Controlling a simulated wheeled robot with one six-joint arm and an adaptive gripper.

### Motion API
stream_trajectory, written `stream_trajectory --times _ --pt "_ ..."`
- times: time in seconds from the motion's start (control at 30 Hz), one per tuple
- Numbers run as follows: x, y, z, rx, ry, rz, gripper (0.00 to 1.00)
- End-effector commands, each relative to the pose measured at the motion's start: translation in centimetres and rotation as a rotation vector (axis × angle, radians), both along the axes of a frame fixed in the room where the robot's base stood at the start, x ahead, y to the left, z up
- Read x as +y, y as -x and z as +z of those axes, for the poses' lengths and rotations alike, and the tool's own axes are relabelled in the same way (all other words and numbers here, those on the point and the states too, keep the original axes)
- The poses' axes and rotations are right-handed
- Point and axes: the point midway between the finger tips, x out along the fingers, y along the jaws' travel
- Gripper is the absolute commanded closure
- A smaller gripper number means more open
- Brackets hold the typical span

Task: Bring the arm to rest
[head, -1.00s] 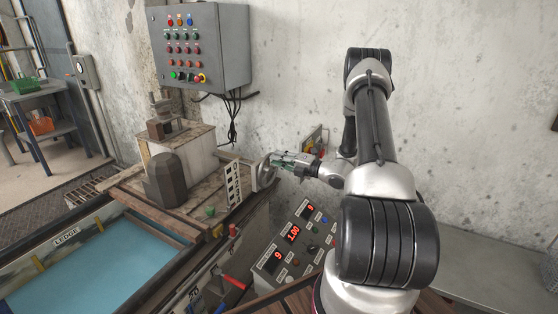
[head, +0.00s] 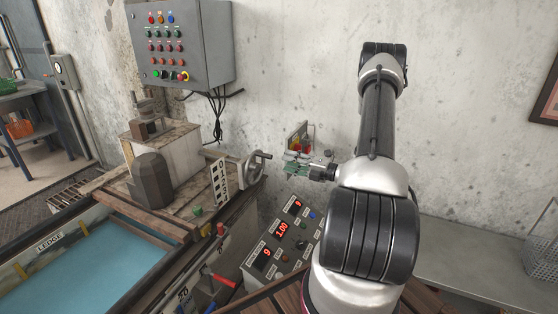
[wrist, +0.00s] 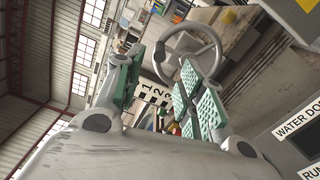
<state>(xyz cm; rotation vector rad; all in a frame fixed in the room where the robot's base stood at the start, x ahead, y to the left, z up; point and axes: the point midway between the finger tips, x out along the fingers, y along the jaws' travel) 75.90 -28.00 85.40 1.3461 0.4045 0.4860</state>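My arm (head: 374,120) reaches up and over, its lower end at the right of the head view. My gripper (head: 288,163) points left, beside the grey handwheel (head: 252,170) and apart from it. In the wrist view my gripper (wrist: 162,60) has its two green-padded fingers spread, with nothing held between them. The handwheel (wrist: 187,50) shows beyond the fingertips there, partly hidden by the right finger.
A control panel with red digits (head: 281,231) stands below my gripper. A black-and-white number scale (head: 219,182) is left of the handwheel. A grey button box (head: 182,45) hangs on the wall. A blue basin (head: 90,268) lies at lower left. A grey bench (head: 470,262) is at right.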

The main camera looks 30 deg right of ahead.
Motion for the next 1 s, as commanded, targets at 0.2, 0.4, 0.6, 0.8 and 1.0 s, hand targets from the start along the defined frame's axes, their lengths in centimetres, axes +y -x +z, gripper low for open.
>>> stream_trajectory --times 0.2,0.4,0.6,0.8,1.0 --pt "-0.6 1.0 0.0 0.0 -0.001 0.0 0.61" --pt "-0.6 1.0 0.0 0.0 -0.001 0.001 0.61" --pt "-0.6 1.0 0.0 0.0 -0.001 0.001 0.61" --pt "-0.6 1.0 -0.2 -0.037 0.069 0.0 0.61" --pt "2.1 4.8 -3.2 -0.124 0.37 0.162 0.61"
